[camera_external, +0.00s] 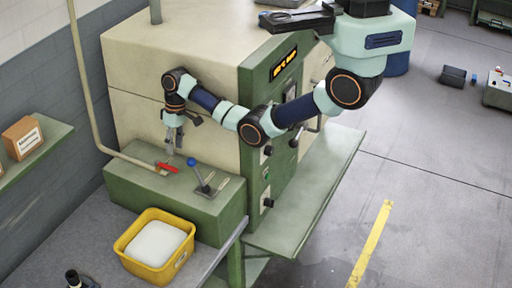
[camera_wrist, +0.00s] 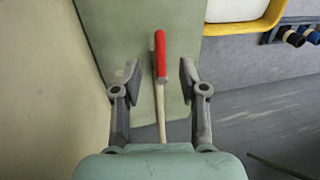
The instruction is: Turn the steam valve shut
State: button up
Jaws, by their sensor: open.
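The steam valve is a red lever handle (camera_external: 167,167) at the end of a cream pipe (camera_external: 100,135) on the left of the green bench top (camera_external: 140,186). In the wrist view the red handle (camera_wrist: 160,55) lies between the two fingers, with the pipe (camera_wrist: 160,115) running below it in the picture. My gripper (camera_external: 173,146) points down above the bench, just above the valve handle. In the wrist view my gripper (camera_wrist: 160,75) is open, with a gap on both sides of the handle. How far the fingertips are above the handle is hard to tell.
A blue-knobbed lever (camera_external: 197,176) stands right of the valve on the same green top. A yellow bin (camera_external: 130,248) with white contents sits in front. The large cream and green machine (camera_external: 140,70) rises close behind. A cardboard box (camera_external: 22,138) rests on the left shelf.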

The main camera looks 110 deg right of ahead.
aim_at(174, 168)
jog(key=f, duration=0.5)
jog(key=w+a+f, duration=0.1)
jog(key=f, duration=0.1)
jog(key=shift+f, duration=0.25)
grip_shut()
